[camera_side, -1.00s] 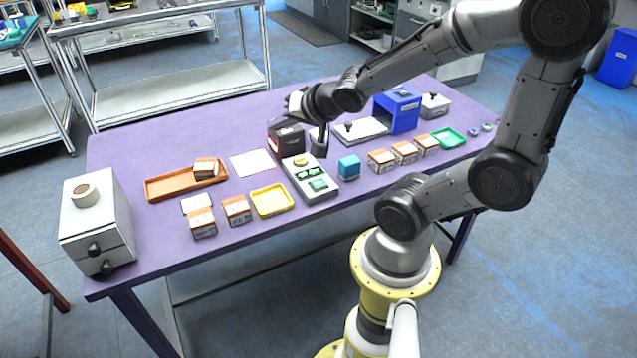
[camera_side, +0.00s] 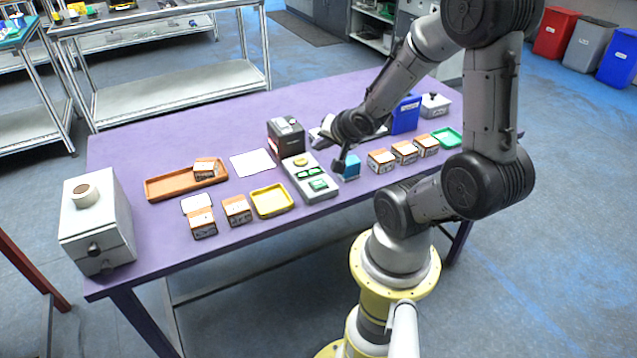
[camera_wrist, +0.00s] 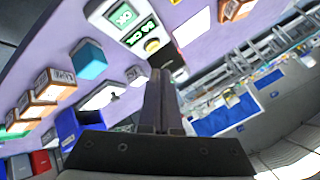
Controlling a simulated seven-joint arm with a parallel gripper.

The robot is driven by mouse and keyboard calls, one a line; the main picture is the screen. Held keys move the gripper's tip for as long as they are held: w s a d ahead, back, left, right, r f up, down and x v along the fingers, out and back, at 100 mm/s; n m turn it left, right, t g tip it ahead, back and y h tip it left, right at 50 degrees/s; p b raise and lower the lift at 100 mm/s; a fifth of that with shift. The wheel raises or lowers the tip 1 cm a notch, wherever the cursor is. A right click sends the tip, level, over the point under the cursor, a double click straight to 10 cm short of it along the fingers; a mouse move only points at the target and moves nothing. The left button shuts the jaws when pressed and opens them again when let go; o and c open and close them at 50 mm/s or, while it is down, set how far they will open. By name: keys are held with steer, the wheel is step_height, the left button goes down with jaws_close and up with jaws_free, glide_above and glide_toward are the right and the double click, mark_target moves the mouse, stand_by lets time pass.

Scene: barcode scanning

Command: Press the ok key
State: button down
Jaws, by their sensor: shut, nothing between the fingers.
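The grey panel (camera_side: 294,172) lies near the table's middle, with a yellow round button (camera_side: 301,161), a green-lit strip (camera_side: 311,173) and a square green key (camera_side: 318,185) at its near end. In the wrist view the panel (camera_wrist: 107,10) is at the top, its square key (camera_wrist: 124,14) marked OK. My gripper (camera_side: 339,166) is to the right of the panel, beside the teal cube in the picture. The wrist view shows my gripper (camera_wrist: 160,74) with its fingers together and empty, apart from the key. Its exact height is hard to tell.
The teal cube (camera_side: 351,167) sits right of the panel. Small boxes (camera_side: 381,161) stand farther right, near a blue bin (camera_side: 406,114). A dark scanner-like device (camera_side: 286,135) stands behind the panel, and a yellow tray (camera_side: 271,201) lies to its left.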

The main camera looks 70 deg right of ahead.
mark_target(320, 186)
steer(key=shift+f, duration=4.35)
steer(key=shift+f, duration=0.1)
steer(key=shift+f, duration=0.3)
steer(key=shift+f, duration=0.45)
steer(key=shift+r, duration=0.85)
steer(key=shift+r, duration=2.5)
